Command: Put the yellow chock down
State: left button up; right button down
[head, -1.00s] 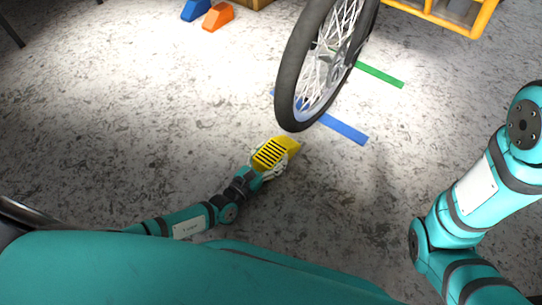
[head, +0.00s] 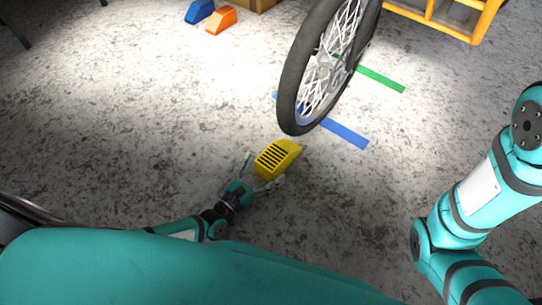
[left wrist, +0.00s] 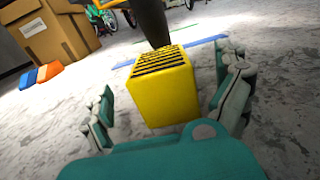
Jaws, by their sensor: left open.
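The yellow chock (head: 278,156), with dark ribs on its sloped face, rests on the grey floor just in front of the bike wheel (head: 312,75). In the left wrist view the chock (left wrist: 162,92) sits between the spread fingers, with a gap on each side. My left gripper (head: 263,170) is open around the near end of the chock. My right arm shows at the right edge of the head view, but its gripper is out of view.
A blue tape strip (head: 345,134) and a green one (head: 381,79) lie on the floor by the wheel. A blue chock (head: 199,11) and an orange chock (head: 220,19) stand at the back beside a cardboard box (left wrist: 50,32). The floor at left is clear.

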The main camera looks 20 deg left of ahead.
pick_arm(q)
jog(key=p+v, duration=0.2)
jog(key=v, duration=0.5)
jog(key=shift+s, duration=0.1)
